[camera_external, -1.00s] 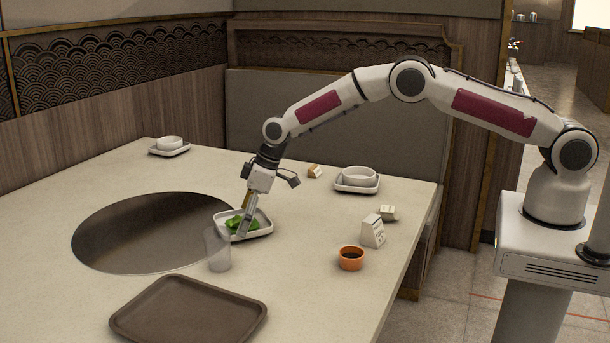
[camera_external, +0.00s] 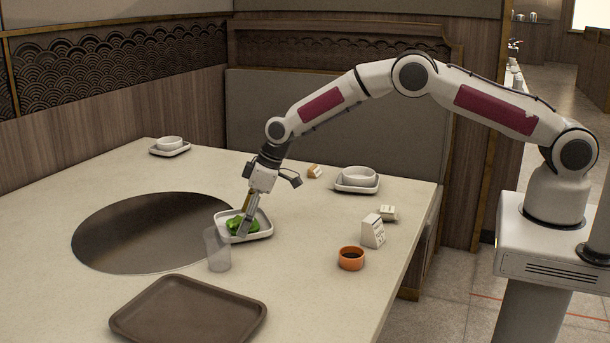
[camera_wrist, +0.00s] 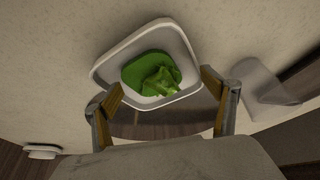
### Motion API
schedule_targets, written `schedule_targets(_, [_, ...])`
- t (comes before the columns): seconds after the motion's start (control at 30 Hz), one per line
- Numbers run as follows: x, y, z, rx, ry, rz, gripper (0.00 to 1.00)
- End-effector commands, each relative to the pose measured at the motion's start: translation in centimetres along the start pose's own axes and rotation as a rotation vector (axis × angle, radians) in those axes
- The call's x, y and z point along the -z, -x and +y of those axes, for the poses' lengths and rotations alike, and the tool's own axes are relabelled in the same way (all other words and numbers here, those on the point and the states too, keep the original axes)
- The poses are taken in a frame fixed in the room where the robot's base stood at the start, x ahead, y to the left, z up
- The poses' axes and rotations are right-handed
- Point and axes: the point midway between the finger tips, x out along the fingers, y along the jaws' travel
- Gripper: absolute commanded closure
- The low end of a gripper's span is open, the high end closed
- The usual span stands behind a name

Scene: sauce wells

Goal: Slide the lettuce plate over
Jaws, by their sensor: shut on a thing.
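The lettuce plate (camera_external: 263,229) is a small white square dish with a raised rim, holding green lettuce (camera_external: 239,223). It sits on the table at the right edge of the dark round plate in the tabletop. My gripper (camera_external: 243,232) points down at it, tilted. In the wrist view my gripper (camera_wrist: 162,84) has its fingers spread on either side of the lettuce plate (camera_wrist: 112,61), shut on the dish. The lettuce (camera_wrist: 152,74) lies between the fingers. The exact finger contact is partly hidden in the external view.
A clear cup (camera_external: 217,252) stands close by the plate's front left. A brown tray (camera_external: 188,310) lies at the front. Another bowl (camera_external: 169,143) is at the back left.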

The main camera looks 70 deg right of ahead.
Motion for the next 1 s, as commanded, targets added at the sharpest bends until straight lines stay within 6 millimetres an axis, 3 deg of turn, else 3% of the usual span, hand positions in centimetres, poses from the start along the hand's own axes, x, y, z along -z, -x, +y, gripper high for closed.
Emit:
schedule_targets(0.03, [-1.3,-0.7,-0.9,0.011,0.002,-0.027,0.47])
schedule_targets(0.5, [-2.9,0.0,-3.5,0.011,0.003,-0.027,0.49])
schedule_targets(1.0, [-3.4,0.2,-4.1,0.011,0.002,-0.028,0.49])
